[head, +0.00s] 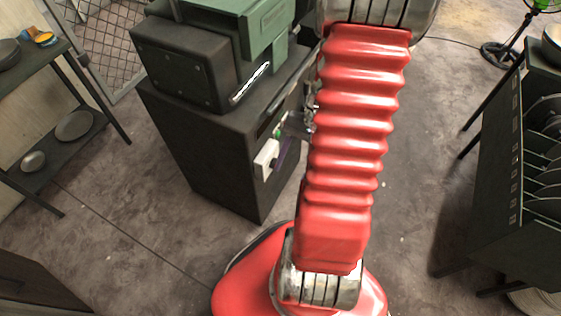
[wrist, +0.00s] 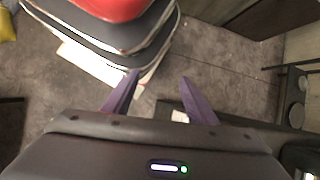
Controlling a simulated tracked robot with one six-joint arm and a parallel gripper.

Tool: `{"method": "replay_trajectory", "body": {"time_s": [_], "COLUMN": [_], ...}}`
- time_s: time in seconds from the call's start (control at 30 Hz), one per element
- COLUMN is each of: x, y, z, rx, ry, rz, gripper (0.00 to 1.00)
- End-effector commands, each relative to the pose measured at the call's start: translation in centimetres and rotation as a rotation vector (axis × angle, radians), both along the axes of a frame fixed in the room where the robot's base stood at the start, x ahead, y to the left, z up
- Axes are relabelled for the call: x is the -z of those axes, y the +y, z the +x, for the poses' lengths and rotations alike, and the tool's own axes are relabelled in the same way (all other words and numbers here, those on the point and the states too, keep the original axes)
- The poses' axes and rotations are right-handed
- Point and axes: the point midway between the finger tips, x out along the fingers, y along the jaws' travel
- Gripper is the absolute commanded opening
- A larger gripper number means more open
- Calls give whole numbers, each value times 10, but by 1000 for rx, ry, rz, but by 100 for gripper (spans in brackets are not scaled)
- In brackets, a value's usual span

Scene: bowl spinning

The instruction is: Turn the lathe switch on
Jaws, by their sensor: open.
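The lathe (head: 215,55) is a green and dark grey machine on a dark cabinet (head: 205,140) in the head view. A small white switch box (head: 267,159) is on the cabinet's right side. My gripper, with two purple fingers, is open and empty in the wrist view (wrist: 158,88). In the head view my red arm hides most of it; a purple finger shows right beside the switch box, but I cannot tell whether they touch. In the wrist view a small white patch, probably the switch box, shows by the right finger.
A shelf with dark bowls (head: 75,125) stands at the left. A dark rack (head: 510,170) with several plates stands at the right. A green fan (head: 505,50) is at the back right.

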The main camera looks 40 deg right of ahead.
Motion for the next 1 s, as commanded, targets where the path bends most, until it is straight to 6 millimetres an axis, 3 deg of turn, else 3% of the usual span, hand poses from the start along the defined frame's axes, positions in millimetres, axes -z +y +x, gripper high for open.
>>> {"method": "replay_trajectory", "body": {"time_s": [0.5, 1.0], "x": [82, 159], "y": [-19, -29], "z": [-23, -33], "rx": [385, 773], "ry": [74, 60], "rz": [330, 660], "gripper": [52, 52]}}
